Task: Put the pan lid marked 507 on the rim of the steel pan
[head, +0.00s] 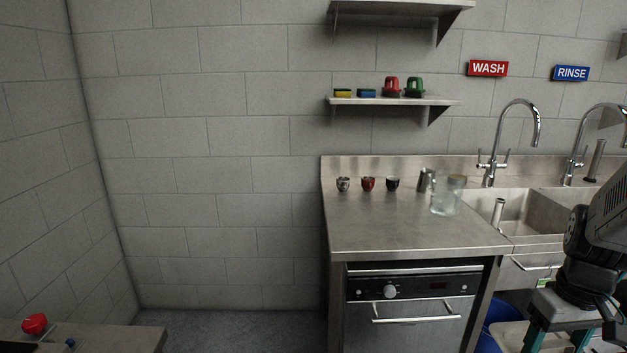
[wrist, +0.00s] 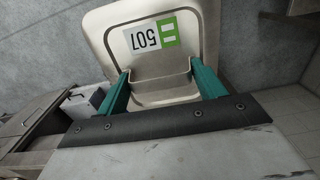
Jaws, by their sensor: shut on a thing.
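The pan lid marked 507 (wrist: 100,30) is a pale, rounded-corner plate with a white and green label, upside down in the wrist view. My gripper (wrist: 160,70) is shut on the lid's raised middle part, with one teal finger on each side. In the head view my gripper (head: 557,338) is at the lower right, and part of the pale lid (head: 511,338) shows beside its fingers, below the sink front. The lid's far side is hidden. I cannot make out the steel pan in either view.
A steel counter (head: 400,235) holds three small cups, a metal shaker and a glass jar (head: 446,196). A sink (head: 530,210) with taps is to its right, a dishwasher (head: 412,305) below. A blue bucket (head: 497,325) stands near my gripper. Floor at left is clear.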

